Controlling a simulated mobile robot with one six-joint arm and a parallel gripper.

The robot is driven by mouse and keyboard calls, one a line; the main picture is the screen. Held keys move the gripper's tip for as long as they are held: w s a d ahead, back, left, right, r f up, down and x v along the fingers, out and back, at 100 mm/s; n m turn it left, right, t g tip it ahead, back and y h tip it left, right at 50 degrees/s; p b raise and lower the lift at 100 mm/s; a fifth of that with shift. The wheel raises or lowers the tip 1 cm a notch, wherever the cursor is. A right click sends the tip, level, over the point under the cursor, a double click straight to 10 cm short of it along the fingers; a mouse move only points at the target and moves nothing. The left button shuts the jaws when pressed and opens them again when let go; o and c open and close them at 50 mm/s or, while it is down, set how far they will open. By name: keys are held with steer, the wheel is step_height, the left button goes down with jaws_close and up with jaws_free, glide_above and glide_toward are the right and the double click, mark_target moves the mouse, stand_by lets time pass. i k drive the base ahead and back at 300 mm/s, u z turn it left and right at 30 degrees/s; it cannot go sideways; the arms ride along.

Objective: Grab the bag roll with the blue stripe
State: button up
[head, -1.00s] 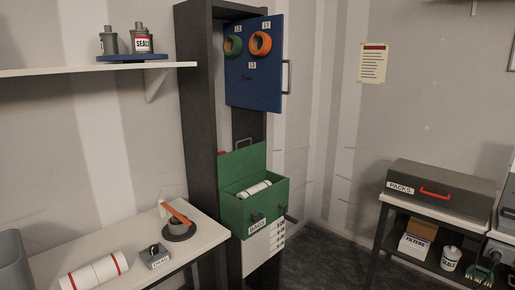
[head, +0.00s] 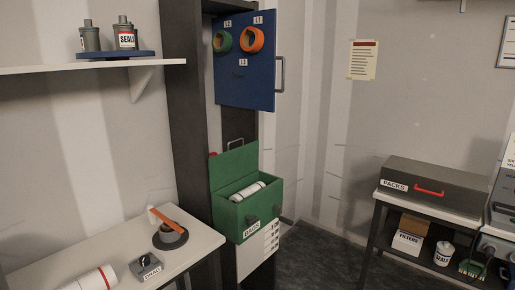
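A white bag roll (head: 247,191) lies in an open green box (head: 233,218) labelled BAGS, mounted on the dark rack. I see no blue stripe on it at this size; its ends show dark bands. Another white roll (head: 90,281) with a red stripe lies on the left bench, partly cut off by the lower edge. My gripper is not in view.
A drag unit (head: 145,267) and a round dark base with an orange-handled tool (head: 170,237) stand on the left bench (head: 206,240). A blue panel (head: 245,85) hangs above the green box. The grey PACKS case (head: 435,185) is at right. Dark floor between is clear.

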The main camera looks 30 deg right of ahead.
mark_target(236, 198)
steer(key=z, duration=0.6)
steer(key=k, duration=0.95)
steer(key=u, duration=0.05)
steer(key=i, duration=0.9)
steer(key=z, duration=0.05)
